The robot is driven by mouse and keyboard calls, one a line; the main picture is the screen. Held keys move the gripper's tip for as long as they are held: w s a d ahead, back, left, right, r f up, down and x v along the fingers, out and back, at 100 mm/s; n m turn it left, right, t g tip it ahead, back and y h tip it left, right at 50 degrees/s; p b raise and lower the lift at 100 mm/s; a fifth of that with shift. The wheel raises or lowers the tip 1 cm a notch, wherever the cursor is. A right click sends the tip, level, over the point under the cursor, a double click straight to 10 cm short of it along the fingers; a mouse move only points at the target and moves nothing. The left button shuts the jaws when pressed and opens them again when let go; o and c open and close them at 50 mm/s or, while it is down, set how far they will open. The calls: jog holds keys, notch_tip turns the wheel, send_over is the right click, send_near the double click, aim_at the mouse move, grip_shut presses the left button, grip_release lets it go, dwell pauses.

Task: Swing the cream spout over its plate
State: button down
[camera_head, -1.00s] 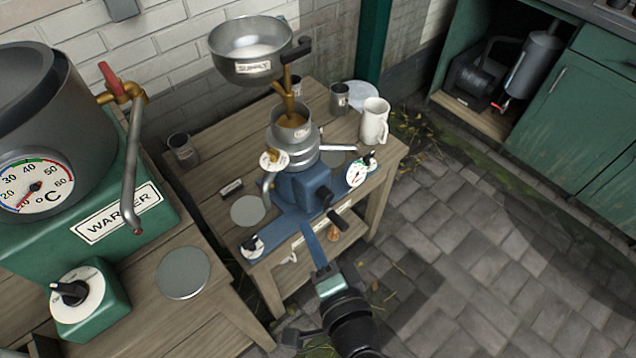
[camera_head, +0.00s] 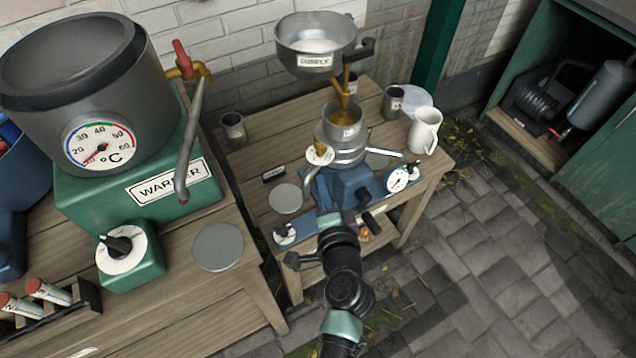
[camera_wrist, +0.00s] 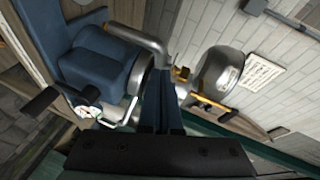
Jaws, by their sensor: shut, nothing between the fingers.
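The separator has a blue body (camera_head: 349,184) with metal bowls on top. One grey spout (camera_head: 309,184) curves down at its left, close to a round grey plate (camera_head: 286,198). A second, lighter spout (camera_head: 384,153) points right, by another grey plate (camera_head: 377,161). I cannot read which spout is for cream. My gripper (camera_head: 325,211) is shut and empty in front of the blue body, partly hidden by my arm. In the wrist view, my gripper (camera_wrist: 162,78) has its fingers near a bent grey pipe (camera_wrist: 143,36); I cannot tell whether they touch.
The supply bowl (camera_head: 316,45) hangs above the separator. A crank handle (camera_head: 372,194) and a dial (camera_head: 400,179) are at its front right. The warmer (camera_head: 140,180) is at the left.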

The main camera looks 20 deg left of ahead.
aim_at(308, 175)
jog(key=shift+w+a+f, duration=0.1)
jog(key=shift+a+f, duration=0.15)
jog(key=shift+a, duration=0.4)
jog(key=shift+a, duration=0.9)
